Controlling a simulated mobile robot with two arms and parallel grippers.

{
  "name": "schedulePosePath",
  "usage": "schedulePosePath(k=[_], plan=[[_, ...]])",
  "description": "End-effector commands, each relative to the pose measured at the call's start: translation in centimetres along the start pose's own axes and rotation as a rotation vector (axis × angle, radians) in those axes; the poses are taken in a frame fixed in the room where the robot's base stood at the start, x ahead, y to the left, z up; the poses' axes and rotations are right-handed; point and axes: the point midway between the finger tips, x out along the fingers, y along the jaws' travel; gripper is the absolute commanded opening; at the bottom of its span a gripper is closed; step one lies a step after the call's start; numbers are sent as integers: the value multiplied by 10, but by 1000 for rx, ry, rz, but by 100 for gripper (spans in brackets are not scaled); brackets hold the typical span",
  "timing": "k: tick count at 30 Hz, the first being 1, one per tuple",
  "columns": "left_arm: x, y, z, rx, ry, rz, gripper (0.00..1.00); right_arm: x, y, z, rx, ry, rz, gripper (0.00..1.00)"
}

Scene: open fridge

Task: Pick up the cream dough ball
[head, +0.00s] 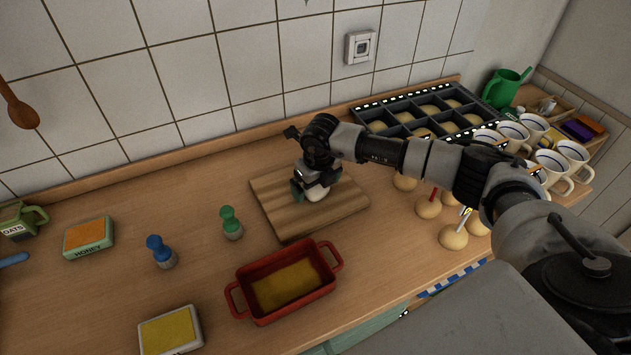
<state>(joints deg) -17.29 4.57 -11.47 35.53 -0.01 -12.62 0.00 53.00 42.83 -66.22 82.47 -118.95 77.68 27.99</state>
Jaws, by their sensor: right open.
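A cream dough ball (316,194) sits on the wooden cutting board (279,217) in the middle of the counter. My right gripper (308,187) is directly over the board, with its fingers down close at the ball. The gripper and wrist hide the upper part of the ball. The jaws are open and are not closed on the ball; whether they touch it cannot be told. My left gripper is not in view.
A red baking dish (257,316) stands in front of the board. Blue (160,252) and green (231,223) shakers stand to its left. A dark divided tray (377,127), several dough balls (454,237) and white mugs (552,166) crowd the right. The counter between board and wall is free.

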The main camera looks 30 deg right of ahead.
Motion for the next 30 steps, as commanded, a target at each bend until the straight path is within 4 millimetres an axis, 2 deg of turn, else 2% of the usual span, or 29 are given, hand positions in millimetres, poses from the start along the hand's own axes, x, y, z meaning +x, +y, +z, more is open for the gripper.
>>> schedulePosePath(k=[8,11,19,30], plan=[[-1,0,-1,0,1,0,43,5,0,0,0,-2,1,100],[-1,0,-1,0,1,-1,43,5,0,0,0,-2,1,88],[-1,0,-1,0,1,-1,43,5,0,0,0,-2,1,46],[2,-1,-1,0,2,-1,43,0,0,2,0,-4,1,45]])
